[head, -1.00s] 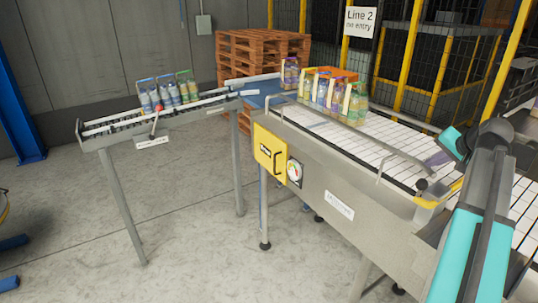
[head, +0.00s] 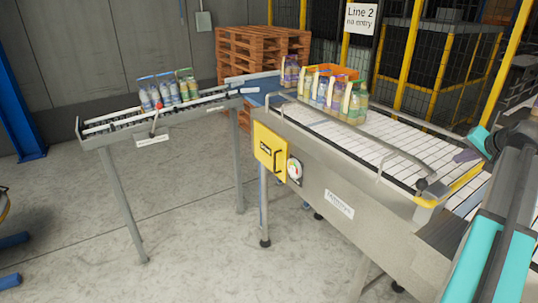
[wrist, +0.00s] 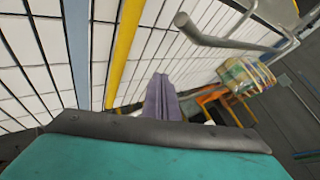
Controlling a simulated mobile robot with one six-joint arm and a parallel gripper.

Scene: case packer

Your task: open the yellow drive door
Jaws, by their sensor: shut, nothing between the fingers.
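The yellow drive door (head: 268,150) is on the side of the conveyor's steel frame, near its far left end in the head view. It looks closed and flat against the frame, with a dark label and a dark handle at its right side. My gripper (head: 466,155) is at the right of the head view, above the white conveyor belt and well apart from the door. Its grey-purple fingers (wrist: 162,99) show together in the wrist view, shut with nothing held. The door does not show in the wrist view.
A round dial switch (head: 294,170) is right of the door. The conveyor belt (head: 372,144) carries bottle packs (head: 338,95) and has a curved guide rail (head: 385,148). A narrow side conveyor (head: 165,117) stands left. Open floor (head: 190,225) lies before the door.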

